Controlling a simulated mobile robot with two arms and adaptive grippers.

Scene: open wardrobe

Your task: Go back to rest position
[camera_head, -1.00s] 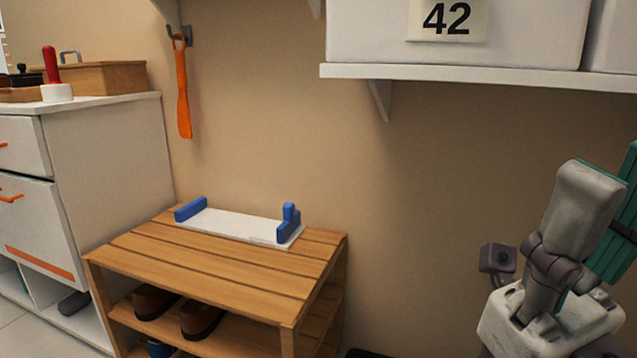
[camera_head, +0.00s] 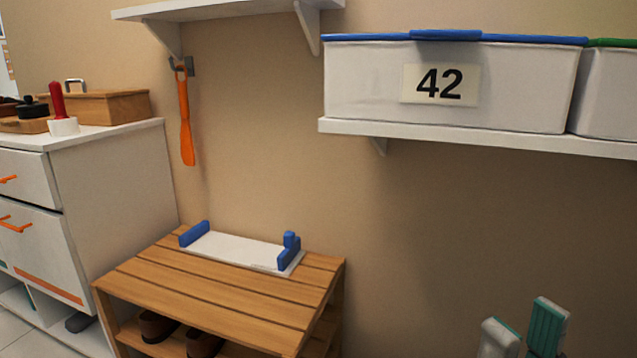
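My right gripper (camera_head: 522,318) shows at the bottom right edge, its grey and teal fingers pointing up. A gap shows between the two fingers, with nothing seen between them. Only the upper finger parts show; the rest of the gripper and the arm are below the picture. It is in front of the bare beige wall, right of the wooden shoe rack (camera_head: 215,300) and apart from it. My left gripper is not in view.
A white tray (camera_head: 235,251) with blue ends sits on the rack, shoes below. A wall shelf (camera_head: 470,138) carries a white box (camera_head: 360,85) marked 42. An orange shoehorn (camera_head: 186,125) hangs on a hook. A white cabinet (camera_head: 115,185) stands left. The wall at lower right is clear.

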